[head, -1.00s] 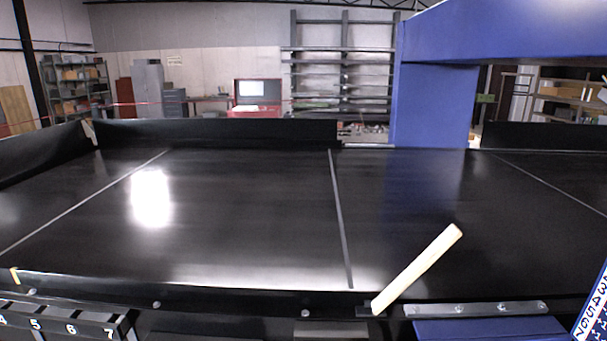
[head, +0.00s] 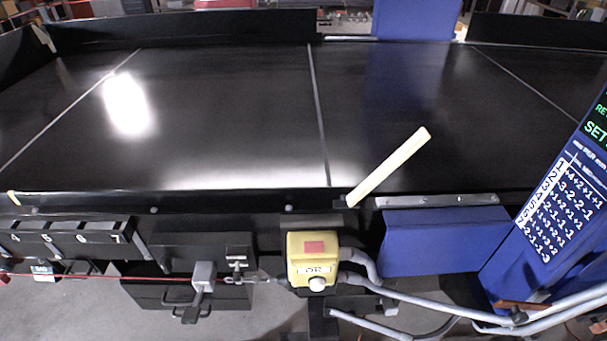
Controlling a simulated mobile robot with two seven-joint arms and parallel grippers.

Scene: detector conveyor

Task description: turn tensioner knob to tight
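No part is marked as the tensioner knob. A yellow box (head: 313,254) with a red patch and a small label hangs below the conveyor's front edge; a round whitish knob (head: 317,284) sits at its lower front. A red cord (head: 110,277) runs in from the left towards a grey block with a dark handle (head: 203,278). Metal hook-like fittings (head: 240,272) lie between that block and the yellow box. I cannot read any knob setting. Neither of my grippers shows.
The black conveyor belt (head: 220,130) fills the middle. A pale stick-like lever (head: 388,167) rises at its front edge. Numbered bins (head: 65,239) are at the left. A blue panel (head: 545,205) with numbers and a screen stands at the right. Grey hoses (head: 430,303) run right from the yellow box.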

